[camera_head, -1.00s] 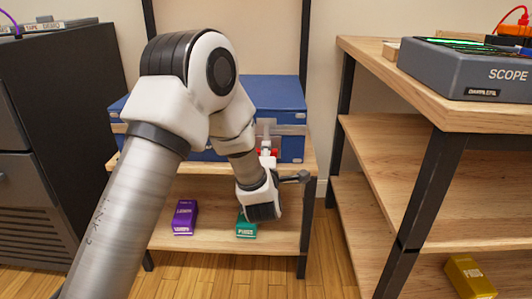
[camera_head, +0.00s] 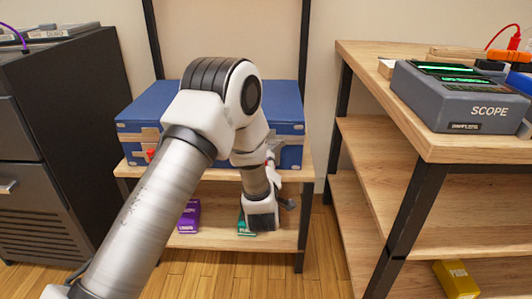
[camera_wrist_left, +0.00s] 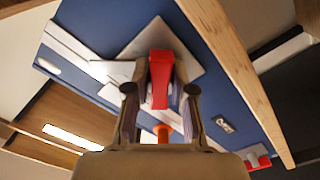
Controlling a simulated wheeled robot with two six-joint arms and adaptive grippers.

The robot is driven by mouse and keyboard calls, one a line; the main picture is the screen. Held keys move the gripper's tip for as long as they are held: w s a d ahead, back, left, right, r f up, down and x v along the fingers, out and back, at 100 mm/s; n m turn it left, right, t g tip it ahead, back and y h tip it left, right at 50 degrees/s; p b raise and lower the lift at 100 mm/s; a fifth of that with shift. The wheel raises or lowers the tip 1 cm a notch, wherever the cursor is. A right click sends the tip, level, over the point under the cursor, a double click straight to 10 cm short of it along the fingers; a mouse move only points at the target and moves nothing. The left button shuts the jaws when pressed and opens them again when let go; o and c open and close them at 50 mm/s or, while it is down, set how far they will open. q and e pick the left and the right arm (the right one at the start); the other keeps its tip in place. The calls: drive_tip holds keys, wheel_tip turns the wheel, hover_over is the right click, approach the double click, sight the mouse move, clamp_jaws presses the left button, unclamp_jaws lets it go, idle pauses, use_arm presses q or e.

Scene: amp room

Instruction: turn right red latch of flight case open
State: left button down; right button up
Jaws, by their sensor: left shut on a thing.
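The blue flight case (camera_head: 165,108) stands on the upper board of a low wooden rack, partly behind my left arm. Its right red latch shows in the left wrist view (camera_wrist_left: 160,78) on a pale metal plate, between the two fingers. My left gripper (camera_head: 270,163) is at the right part of the case front, shut on that latch; the fingers also show in the left wrist view (camera_wrist_left: 158,92). In the head view the gripper mostly hides this latch. The left red latch (camera_head: 151,155) is visible left of my arm. My right gripper is out of view.
A purple box (camera_head: 189,216) and a green box (camera_head: 245,222) lie on the board below the case. A dark cabinet (camera_head: 60,130) stands at left. A wooden shelf unit (camera_head: 440,145) with a grey scope (camera_head: 455,98) stands close at right.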

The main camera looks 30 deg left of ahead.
use_arm(q)
drive_tip(key=m+p, duration=0.5)
drive_tip(key=shift+r+m, duration=0.2)
drive_tip(key=shift+m, duration=0.1)
drive_tip(key=shift+f+m+p, duration=0.2)
drive_tip(key=shift+m+p, duration=1.3)
drive_tip(key=shift+m, duration=0.2)
drive_tip(key=c, duration=1)
unclamp_jaws()
